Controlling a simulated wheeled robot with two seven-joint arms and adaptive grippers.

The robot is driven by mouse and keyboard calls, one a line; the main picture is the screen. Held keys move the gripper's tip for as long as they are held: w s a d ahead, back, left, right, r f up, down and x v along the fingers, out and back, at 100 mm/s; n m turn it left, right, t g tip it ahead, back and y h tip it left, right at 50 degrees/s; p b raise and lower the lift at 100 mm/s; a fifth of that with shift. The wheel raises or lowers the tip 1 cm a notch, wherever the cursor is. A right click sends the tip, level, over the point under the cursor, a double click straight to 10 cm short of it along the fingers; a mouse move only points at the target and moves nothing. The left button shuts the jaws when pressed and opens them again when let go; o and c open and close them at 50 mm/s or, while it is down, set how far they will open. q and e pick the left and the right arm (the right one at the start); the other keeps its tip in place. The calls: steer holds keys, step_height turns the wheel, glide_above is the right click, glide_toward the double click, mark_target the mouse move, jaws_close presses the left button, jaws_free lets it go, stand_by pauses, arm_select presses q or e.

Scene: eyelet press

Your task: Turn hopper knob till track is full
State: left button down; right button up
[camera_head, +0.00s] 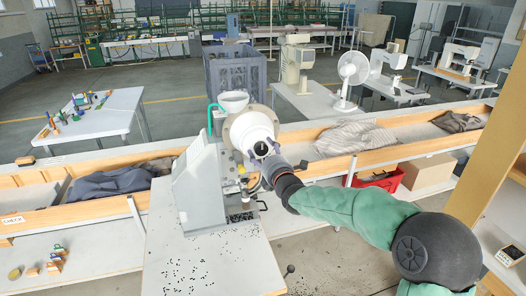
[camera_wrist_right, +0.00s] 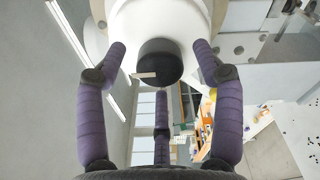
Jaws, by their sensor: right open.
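The eyelet press (camera_head: 200,185) stands on a white bench, with the white hopper drum (camera_head: 248,124) at its top right. A dark round knob (camera_wrist_right: 158,62) with a pale mark sits on the front of the white hopper in the right wrist view. My right gripper (camera_wrist_right: 160,68) is open. Its purple fingers are spread around the knob, two at the sides and one beyond it, with visible gaps at the sides. In the head view the right gripper (camera_head: 267,158) reaches the hopper front from the right. How full the track is cannot be told. My left gripper is not in view.
Many small dark eyelets (camera_head: 205,262) lie scattered on the bench (camera_head: 160,240) before the press. Wooden troughs with cloth run on both sides. A wooden post (camera_head: 492,150) stands at the right.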

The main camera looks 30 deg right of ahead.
steer(key=shift+w, duration=0.45)
steer(key=c, duration=1.1)
steer(key=shift+c, duration=0.2)
